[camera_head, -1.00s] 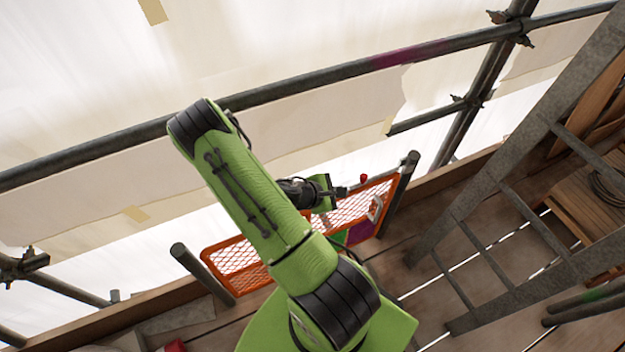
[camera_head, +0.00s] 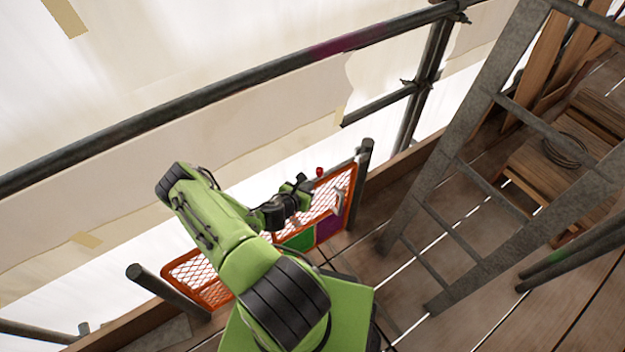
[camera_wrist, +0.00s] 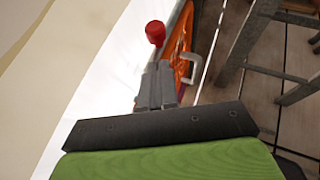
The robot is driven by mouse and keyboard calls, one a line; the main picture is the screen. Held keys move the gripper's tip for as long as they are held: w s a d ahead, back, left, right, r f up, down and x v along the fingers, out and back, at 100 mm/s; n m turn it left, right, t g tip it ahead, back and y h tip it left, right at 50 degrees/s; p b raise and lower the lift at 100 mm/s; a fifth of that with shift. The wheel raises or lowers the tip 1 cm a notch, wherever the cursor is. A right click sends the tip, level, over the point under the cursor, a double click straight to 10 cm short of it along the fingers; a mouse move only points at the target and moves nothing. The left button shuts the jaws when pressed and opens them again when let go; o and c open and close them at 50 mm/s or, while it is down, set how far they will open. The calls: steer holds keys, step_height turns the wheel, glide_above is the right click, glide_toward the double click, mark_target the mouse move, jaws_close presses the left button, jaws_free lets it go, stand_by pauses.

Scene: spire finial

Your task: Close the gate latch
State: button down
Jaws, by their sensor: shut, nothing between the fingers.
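The orange mesh gate (camera_head: 335,190) stands between two grey posts in the head view, partly hidden behind my arm. Near its right end are a red knob (camera_head: 320,171) at the top edge and a pale handle (camera_head: 338,202) on its face. In the wrist view the red knob (camera_wrist: 155,32) is just beyond my fingertips, and the pale handle (camera_wrist: 192,68) is to their right. My gripper (camera_wrist: 158,68) is shut and empty, apart from the knob in the picture. In the head view my gripper (camera_head: 303,182) is left of the knob. I cannot tell the latch's exact state.
A grey metal ladder (camera_head: 470,165) leans at the right, with a coil (camera_head: 565,150) on wooden boards beyond it. A grey scaffold rail (camera_head: 215,95) crosses behind the gate.

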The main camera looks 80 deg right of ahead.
mark_target(318, 174)
steer(key=shift+s+d+r, duration=0.1)
steer(key=shift+s+d, duration=0.15)
steer(key=shift+d, duration=0.7)
steer(key=shift+s+d, duration=0.2)
steer(key=shift+d, duration=0.7)
steer(key=s+d, duration=0.1)
steer(key=d, duration=0.1)
steer(key=s+d+p, duration=0.1)
steer(key=s, duration=0.1)
steer(key=shift+s+d, duration=0.2)
steer(key=shift+d, duration=0.15)
steer(key=shift+r, duration=0.1)
